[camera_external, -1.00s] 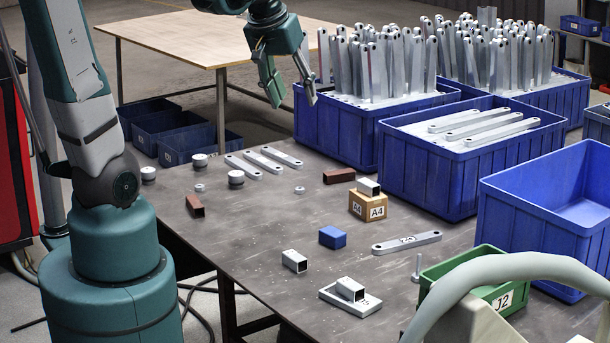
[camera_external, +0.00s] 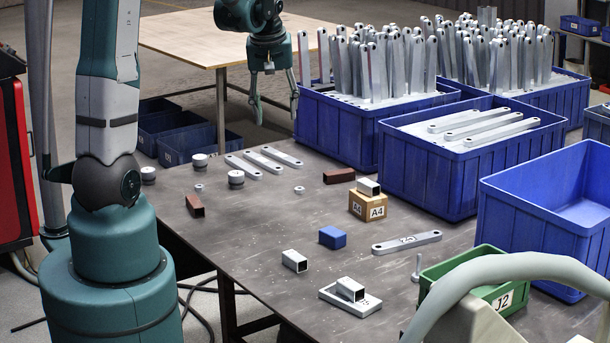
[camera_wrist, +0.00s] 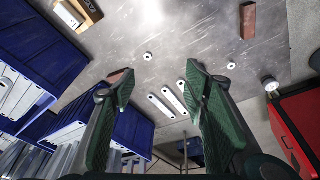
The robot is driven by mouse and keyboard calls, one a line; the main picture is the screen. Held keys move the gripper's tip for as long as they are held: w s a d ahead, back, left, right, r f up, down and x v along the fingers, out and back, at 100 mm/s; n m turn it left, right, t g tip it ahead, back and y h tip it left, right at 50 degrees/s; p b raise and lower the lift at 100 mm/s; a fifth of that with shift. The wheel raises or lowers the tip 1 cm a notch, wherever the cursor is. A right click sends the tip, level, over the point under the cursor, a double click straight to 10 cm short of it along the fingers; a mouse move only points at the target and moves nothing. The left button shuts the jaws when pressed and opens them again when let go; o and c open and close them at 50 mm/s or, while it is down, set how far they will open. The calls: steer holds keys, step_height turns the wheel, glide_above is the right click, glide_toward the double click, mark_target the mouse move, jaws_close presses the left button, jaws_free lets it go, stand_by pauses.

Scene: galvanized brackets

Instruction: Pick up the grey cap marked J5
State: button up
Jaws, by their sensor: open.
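Three round grey caps stand at the far left of the table in the external view: a left one (camera_external: 148,175), a back one (camera_external: 200,160) and a right one (camera_external: 236,178). Their markings are too small to read, so I cannot tell which is J5. One round cap (camera_wrist: 270,86) shows at the right in the wrist view. My gripper (camera_external: 277,114) is open and empty, high beyond the table's far edge, to the right of the caps. Its two spread fingers (camera_wrist: 160,85) also show in the wrist view with nothing between them.
Grey bars (camera_external: 262,162) and small washers (camera_external: 299,190) lie near the caps. A brown block (camera_external: 195,206) lies in front of them. Blue crates (camera_external: 335,130) of upright bars stand right of my gripper. A box marked A4 (camera_external: 368,206) and a blue block (camera_external: 332,237) stand mid-table.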

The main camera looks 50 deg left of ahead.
steer(key=a+f+n+g, duration=0.1)
steer(key=a+f+n, duration=0.2)
steer(key=a+f, duration=0.6)
steer(key=n+g, duration=0.1)
steer(key=n, duration=0.1)
glide_above(236, 173)
steer(key=d, duration=0.1)
step_height(236, 173, down, 7)
steer(key=shift+r, duration=0.1)
steer(key=shift+a+f+b, duration=0.15)
steer(key=shift+f+b, duration=0.2)
steer(key=shift+f, duration=0.95)
steer(key=shift+a+f+b, duration=0.2)
steer(key=shift+f+b, duration=0.25)
steer(key=shift+f, duration=0.85)
steer(key=shift+a+f+b, duration=0.15)
steer(key=shift+f+b, duration=0.25)
steer(key=shift+f, duration=0.9)
steer(key=c, duration=1.1)
